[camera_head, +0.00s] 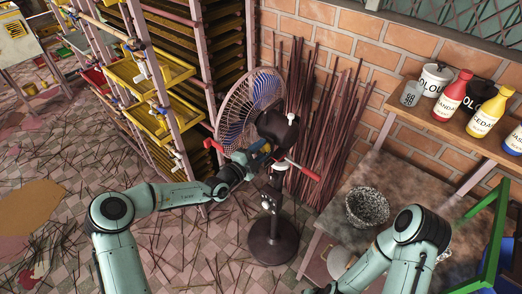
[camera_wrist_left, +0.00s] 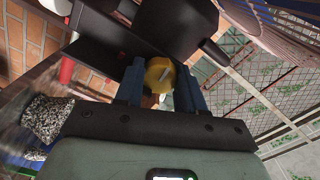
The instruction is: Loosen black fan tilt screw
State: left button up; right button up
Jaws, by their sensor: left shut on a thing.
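The black pedestal fan (camera_head: 272,240) stands on the tiled floor near the wall, with its round wire cage (camera_head: 235,112) facing left. My left gripper (camera_head: 264,150) is at the fan's neck, just below the black motor housing (camera_head: 279,126). In the left wrist view, the blue fingers of my left gripper (camera_wrist_left: 160,85) are shut on the yellow tilt screw (camera_wrist_left: 159,70), one finger on each side. The black fan body (camera_wrist_left: 172,28) fills the view beyond them. In the head view the screw is hidden by the gripper. My right gripper is out of view.
A rack with yellow trays (camera_head: 165,125) stands left of the fan. Bundled red-brown sticks (camera_head: 325,125) lean on the brick wall behind it. A worktable (camera_head: 425,185) with a speckled bowl (camera_head: 367,207) is at right. A shelf (camera_head: 445,135) holds bottles. Loose sticks litter the floor.

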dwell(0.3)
pick_arm(q)
jog(key=o, duration=1)
jog(key=shift+o, duration=0.2)
jog(key=shift+s+a+f, duration=0.1)
jog(key=shift+s+a, duration=0.25)
jog(key=b+v, duration=0.2)
jog(key=v, duration=1)
jog(key=shift+s, duration=0.2)
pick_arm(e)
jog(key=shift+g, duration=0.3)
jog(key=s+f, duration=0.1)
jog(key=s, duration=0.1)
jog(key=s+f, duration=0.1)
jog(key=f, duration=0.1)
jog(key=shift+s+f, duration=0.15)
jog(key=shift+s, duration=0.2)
